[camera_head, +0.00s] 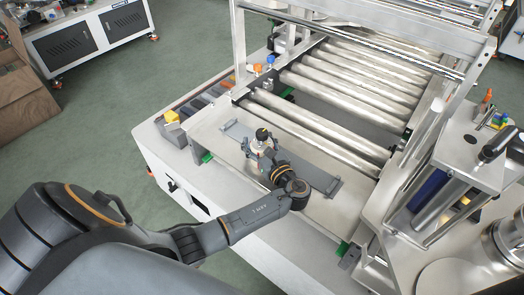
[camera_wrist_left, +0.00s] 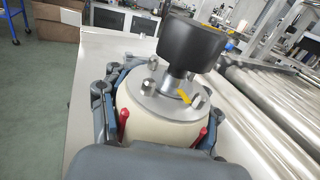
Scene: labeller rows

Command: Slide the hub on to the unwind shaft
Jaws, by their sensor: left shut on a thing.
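My left gripper (camera_head: 262,152) reaches in over the machine's front deck and is shut on the hub. In the left wrist view the gripper's dark and blue fingers (camera_wrist_left: 158,112) flank a cream round body. The hub (camera_wrist_left: 190,42) shows there as a wide black cylinder on a short metal neck and a round metal flange with lugs and a yellow mark. In the head view the hub's small black top (camera_head: 262,133) shows above the fingers. I cannot make out the unwind shaft for certain. My right gripper is not in view.
A long grey tray (camera_head: 322,182) lies on the deck under the gripper. Silver rollers (camera_head: 320,130) run behind it inside a metal frame. A metal press-like unit (camera_head: 460,150) stands at the right.

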